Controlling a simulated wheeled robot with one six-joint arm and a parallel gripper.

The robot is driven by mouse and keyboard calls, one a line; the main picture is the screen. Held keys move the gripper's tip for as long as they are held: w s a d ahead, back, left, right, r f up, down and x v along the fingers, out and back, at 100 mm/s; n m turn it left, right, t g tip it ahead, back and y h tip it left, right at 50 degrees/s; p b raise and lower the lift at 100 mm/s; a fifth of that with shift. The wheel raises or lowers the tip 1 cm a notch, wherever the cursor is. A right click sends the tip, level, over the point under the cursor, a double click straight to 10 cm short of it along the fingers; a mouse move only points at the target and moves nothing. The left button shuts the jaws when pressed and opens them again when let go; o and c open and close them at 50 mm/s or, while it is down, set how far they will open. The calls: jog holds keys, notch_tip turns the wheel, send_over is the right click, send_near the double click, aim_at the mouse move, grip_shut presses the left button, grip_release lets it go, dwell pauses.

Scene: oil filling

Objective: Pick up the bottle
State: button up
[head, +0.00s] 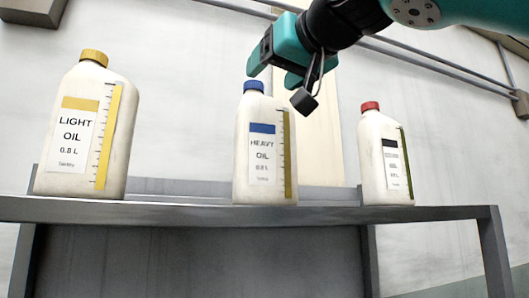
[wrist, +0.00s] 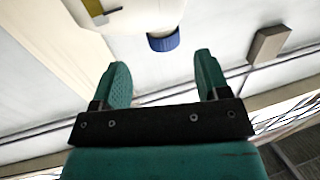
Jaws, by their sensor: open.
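Three white bottles stand upright on a grey shelf (head: 330,213) in the head view. The light oil bottle (head: 115,150) with a yellow cap is at the left. The heavy oil bottle (head: 245,175) with a blue cap is in the middle. A third bottle (head: 372,165) with a red cap is at the right; its label is too small to read. My teal gripper (head: 275,75) is open and empty near the top of the heavy oil bottle. In the wrist view my gripper's fingers (wrist: 165,85) are apart, and the blue-capped bottle (wrist: 130,17) lies beyond their tips, with no visible contact.
A pale wall with pipes (head: 440,65) is behind the shelf. A small box (head: 522,104) is on the wall at the right edge. Bare shelf lies between the bottles. My arm reaches in from the upper right.

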aim_at(253, 86)
jog(key=shift+w+a+r, duration=0.1)
jog(key=shift+w+a, duration=0.35)
jog(key=shift+w, duration=0.15)
jog(key=p+x, duration=0.3)
jog(key=x, duration=0.1)
jog(key=shift+a+r+p, duration=0.2)
jog(key=shift+p, duration=0.2)
jog(key=shift+w+a+f, duration=0.2)
jog(key=shift+w+a, duration=0.05)
jog(key=shift+w, duration=0.25)
grip_shut()
jog(key=shift+s+r, duration=0.1)
